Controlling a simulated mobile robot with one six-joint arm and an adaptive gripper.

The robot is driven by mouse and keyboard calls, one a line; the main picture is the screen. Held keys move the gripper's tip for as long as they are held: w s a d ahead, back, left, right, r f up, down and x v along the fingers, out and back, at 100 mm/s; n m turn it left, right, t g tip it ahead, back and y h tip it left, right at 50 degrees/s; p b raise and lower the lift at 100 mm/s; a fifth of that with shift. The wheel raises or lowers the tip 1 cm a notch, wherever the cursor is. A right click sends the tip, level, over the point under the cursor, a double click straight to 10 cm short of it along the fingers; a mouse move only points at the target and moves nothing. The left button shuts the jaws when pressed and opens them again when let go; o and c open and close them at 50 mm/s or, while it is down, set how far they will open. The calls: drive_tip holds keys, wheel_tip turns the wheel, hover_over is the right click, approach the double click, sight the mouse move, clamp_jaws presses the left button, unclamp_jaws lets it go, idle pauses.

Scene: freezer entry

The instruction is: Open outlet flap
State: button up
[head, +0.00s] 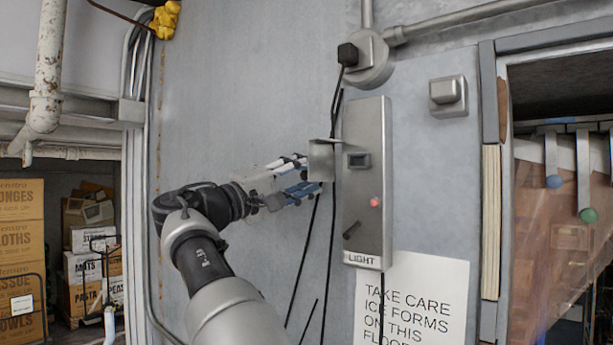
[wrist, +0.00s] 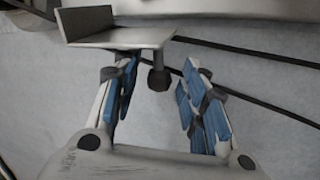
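A grey metal flap (head: 321,160) juts out at the left side of the grey box marked LIGHT (head: 372,130), level with a small dark square opening (head: 358,160) in the box's front. In the wrist view the flap (wrist: 110,38) is a bent, L-shaped plate. My gripper (head: 304,174) is just left of the flap, its fingers pointing toward the box. The wrist view shows the gripper (wrist: 160,64) with its blue-padded fingers apart and nothing held. The left finger's tip overlaps the flap's lower edge; I cannot tell whether they touch.
Black cables (head: 332,230) hang beside the box. A dark stub (wrist: 158,76) shows between the fingertips. The box carries a red lamp (head: 375,202) and a dark lever (head: 351,230).

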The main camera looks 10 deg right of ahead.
drive_tip(key=v, duration=1.1)
drive_tip(key=shift+s+a, duration=0.15)
drive_tip(key=shift+s, duration=0.05)
drive_tip(key=s+d+f+n+g+y+b, duration=0.1)
drive_tip(key=s+d+f+y+b, duration=0.3)
drive_tip(key=f, duration=0.7)
drive_tip(key=s+d+f+n+g+y+b, duration=0.1)
drive_tip(key=s+d+f+y+b, duration=0.1)
drive_tip(key=d+f+b, duration=0.6)
drive_tip(key=s+d+f+g+y+b, duration=0.1)
drive_tip(key=s+d+f+y+b, duration=0.2)
drive_tip(key=f, duration=1)
drive_tip(key=s+a+f+m+y+b, duration=0.1)
drive_tip(key=s+f+y+b, duration=0.2)
drive_tip(key=s+f, duration=0.5)
drive_tip(key=s+a+f+m+g+y+b, duration=0.1)
drive_tip(key=s+f+b, duration=0.5)
drive_tip(key=f, duration=1.2)
drive_tip(key=s+a+f+m+g+y+b, duration=0.1)
drive_tip(key=s+a+f+m+y+b, duration=0.1)
drive_tip(key=s+f, duration=0.8)
wheel_tip(320, 180, down, 4)
drive_tip(key=a+y+b, duration=0.1)
drive_tip(key=y+b, duration=0.1)
drive_tip(key=y, duration=0.1)
drive_tip(key=shift+s+m+b, duration=0.3)
drive_tip(key=shift+b, duration=0.1)
drive_tip(key=shift+s+g, duration=0.15)
drive_tip(key=shift+g, duration=0.15)
drive_tip(key=shift+c, duration=0.8)
